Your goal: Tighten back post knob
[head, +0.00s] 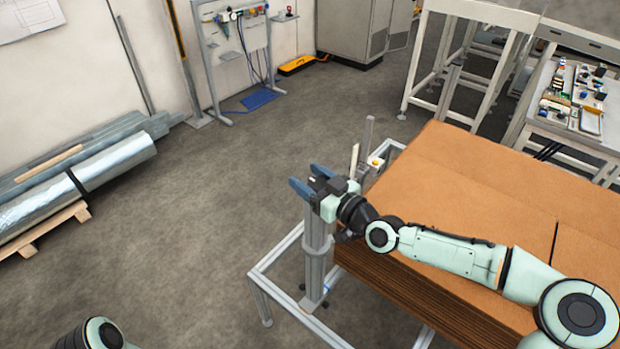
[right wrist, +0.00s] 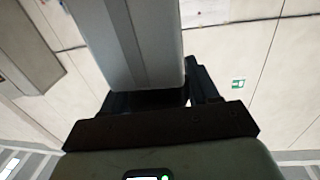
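My right gripper (head: 311,180) is at the top of the near grey upright post (head: 318,240) of the metal frame. Its two blue fingertips are apart and point left, with nothing seen between them in the head view. In the right wrist view a grey profiled post (right wrist: 135,40) fills the space just ahead of the gripper, close to its dark fingers. No knob can be made out on this post; the gripper may hide it. A second, thinner upright (head: 365,145) stands farther back, beside a small box with an orange-yellow top (head: 376,163). My left gripper is out of view.
A tall stack of brown cardboard sheets (head: 480,175) stands right of the post, under my right arm. Wrapped rolls on a pallet (head: 85,175) lie at the left wall. The floor between is clear.

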